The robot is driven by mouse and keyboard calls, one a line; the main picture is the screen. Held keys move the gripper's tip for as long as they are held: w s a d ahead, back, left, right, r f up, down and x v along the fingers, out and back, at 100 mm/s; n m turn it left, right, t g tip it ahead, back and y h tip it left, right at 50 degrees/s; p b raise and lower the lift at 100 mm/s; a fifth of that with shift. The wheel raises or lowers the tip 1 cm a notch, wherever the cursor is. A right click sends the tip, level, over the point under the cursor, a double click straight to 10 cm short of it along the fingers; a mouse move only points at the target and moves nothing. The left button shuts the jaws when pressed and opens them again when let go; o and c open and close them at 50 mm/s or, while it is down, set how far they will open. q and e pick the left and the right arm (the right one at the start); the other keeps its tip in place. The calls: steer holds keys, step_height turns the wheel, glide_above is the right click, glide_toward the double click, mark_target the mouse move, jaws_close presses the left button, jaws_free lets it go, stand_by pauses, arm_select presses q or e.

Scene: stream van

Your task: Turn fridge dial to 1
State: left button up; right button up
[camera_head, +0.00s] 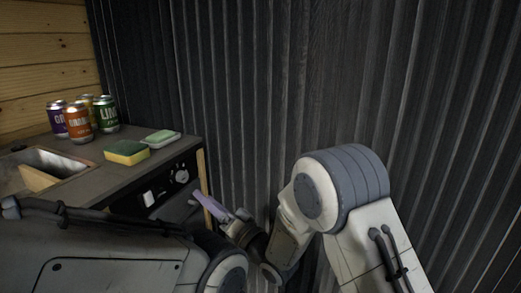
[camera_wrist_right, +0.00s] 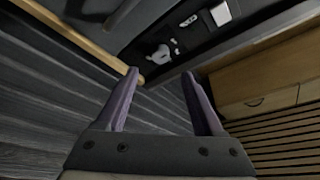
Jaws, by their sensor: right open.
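The fridge dial (camera_head: 182,176) is a dark round knob with pale marks on the black front panel under the counter. It also shows in the right wrist view (camera_wrist_right: 160,54), ahead of the fingertips; its setting is too small to read. My right gripper (camera_head: 204,201) is just below and right of the dial, apart from it. In the right wrist view its two purple fingers (camera_wrist_right: 160,75) are spread with nothing between them. My left arm crosses the lower left of the head view, and its gripper is not in view.
A white switch (camera_head: 149,198) sits left of the dial. The counter (camera_head: 80,186) holds several cans (camera_head: 78,122), a yellow-green sponge (camera_head: 126,152), a green-topped dish (camera_head: 162,136) and a sink (camera_head: 55,162). A wooden edge strip (camera_head: 203,178) borders the panel. Dark corrugated wall (camera_head: 245,90) stands behind.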

steer(key=s+d+r+n+g+h+p, duration=0.1)
steer(key=d+r+h+p, duration=0.1)
steer(key=r+h+p, duration=0.4)
steer(key=s+d+r+n+g+h+p, duration=0.1)
steer(key=s+d+r+h+p, duration=0.1)
steer(key=r+p, duration=0.5)
steer(key=s+d+r+n+g+h+p, duration=0.1)
steer(key=s+d+r+g+h+p, duration=0.1)
steer(key=s+p, duration=0.5)
steer(key=s+d+r+g+h+p, duration=0.3)
steer(key=s+d+r+p, duration=0.3)
steer(key=d+p, duration=0.1)
steer(key=shift+s+d+n+h+p, duration=0.35)
steer(key=shift+s+n+h+p, duration=0.05)
steer(key=shift+p, duration=0.45)
steer(key=s+d+n+g+h, duration=0.2)
steer(key=s+d+g, duration=0.3)
steer(key=s, duration=0.9)
steer(key=shift+s+d+r, duration=0.15)
steer(key=shift+s+d, duration=0.15)
steer(key=shift+d, duration=0.7)
